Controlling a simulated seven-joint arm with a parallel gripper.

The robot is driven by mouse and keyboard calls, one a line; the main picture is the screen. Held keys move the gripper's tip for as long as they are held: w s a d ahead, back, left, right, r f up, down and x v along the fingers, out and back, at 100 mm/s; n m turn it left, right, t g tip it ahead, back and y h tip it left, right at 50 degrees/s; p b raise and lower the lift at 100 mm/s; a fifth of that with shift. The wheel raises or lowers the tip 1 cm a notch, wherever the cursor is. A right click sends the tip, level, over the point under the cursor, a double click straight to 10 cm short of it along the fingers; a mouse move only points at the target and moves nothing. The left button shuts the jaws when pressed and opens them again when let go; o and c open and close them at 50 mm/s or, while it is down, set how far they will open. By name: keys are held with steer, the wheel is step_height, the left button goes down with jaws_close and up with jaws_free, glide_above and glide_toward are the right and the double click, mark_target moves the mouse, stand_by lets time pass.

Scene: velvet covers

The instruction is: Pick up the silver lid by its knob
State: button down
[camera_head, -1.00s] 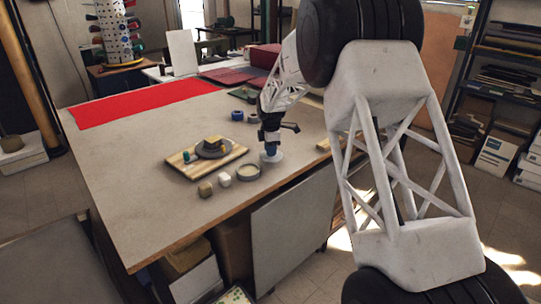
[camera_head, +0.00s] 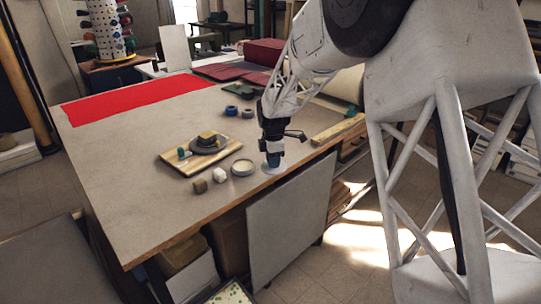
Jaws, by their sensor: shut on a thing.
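The silver lid (camera_head: 276,168) is a small pale disc near the front edge of the grey table, right of an open round tin (camera_head: 243,167). My gripper (camera_head: 273,158) points down from above and is shut on the lid at its middle. The knob is hidden by the fingers. I cannot tell whether the lid touches the table or hangs just above it.
A wooden board (camera_head: 184,167) with a dark round plate and small blocks lies to the left. A brown cube (camera_head: 200,187) and a white cube (camera_head: 220,175) sit before the tin. Blue rolls (camera_head: 231,111) stand behind. A red cloth (camera_head: 135,97) covers the back-left; the left front is clear.

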steer(key=shift+s+d+r, duration=0.1)
steer(key=shift+s+d, duration=0.05)
steer(key=shift+s, duration=0.45)
steer(key=shift+s+d+r, duration=0.1)
steer(key=shift+s, duration=0.45)
